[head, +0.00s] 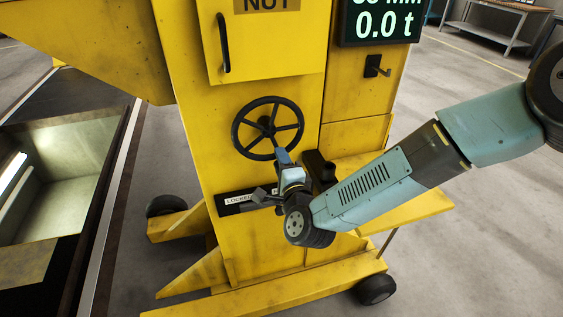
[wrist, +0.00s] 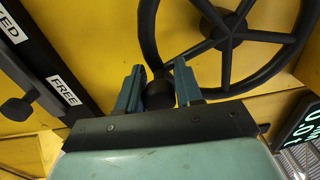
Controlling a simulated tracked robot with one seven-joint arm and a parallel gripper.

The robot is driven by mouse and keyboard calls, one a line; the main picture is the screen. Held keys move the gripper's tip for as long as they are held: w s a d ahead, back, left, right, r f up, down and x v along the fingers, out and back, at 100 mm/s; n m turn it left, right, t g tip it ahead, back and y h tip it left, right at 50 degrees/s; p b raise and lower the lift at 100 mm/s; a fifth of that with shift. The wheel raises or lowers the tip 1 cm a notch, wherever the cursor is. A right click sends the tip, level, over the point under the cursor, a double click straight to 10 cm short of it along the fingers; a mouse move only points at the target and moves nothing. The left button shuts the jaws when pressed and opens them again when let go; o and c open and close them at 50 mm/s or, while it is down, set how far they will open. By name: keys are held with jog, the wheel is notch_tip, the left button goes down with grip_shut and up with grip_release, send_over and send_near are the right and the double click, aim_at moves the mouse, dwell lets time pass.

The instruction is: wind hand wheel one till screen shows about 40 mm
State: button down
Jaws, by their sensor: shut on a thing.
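The black spoked hand wheel (head: 266,124) is on the front of the yellow column. My gripper (head: 284,158) is at the wheel's lower right rim. In the wrist view, the two blue fingers of my gripper (wrist: 158,88) are shut on the wheel's dark knob handle (wrist: 160,93), one on each side. The wheel's rim and spokes (wrist: 222,35) fill the top of that view. The screen (head: 380,22) shows 0.0 t in its lower line. Its upper line ends in MM, but the top of its digits is cut off by the picture edge.
A lock slide with LOCKED and FREE labels (wrist: 63,90) is below the wheel; my arm partly covers it in the head view. A black hook (head: 376,67) is below the screen. A cabinet door with a black handle (head: 223,43) is above the wheel. An open pit (head: 60,165) is at left.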

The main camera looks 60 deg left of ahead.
jog(key=c, duration=1.1)
grip_release()
jog(key=shift+w+d+f, duration=0.1)
jog(key=shift+w+f, duration=0.25)
jog(key=shift+f, duration=0.1)
jog(key=shift+o, duration=1)
jog(key=shift+r, duration=0.15)
jog(key=shift+s+r, duration=0.1)
jog(key=shift+s, duration=0.05)
jog(key=s+d, duration=0.1)
jog(key=d, duration=0.8)
jog(key=s+d, duration=0.1)
jog(key=d, duration=0.3)
jog(key=shift+s+d, duration=0.2)
jog(key=shift+s, duration=0.15)
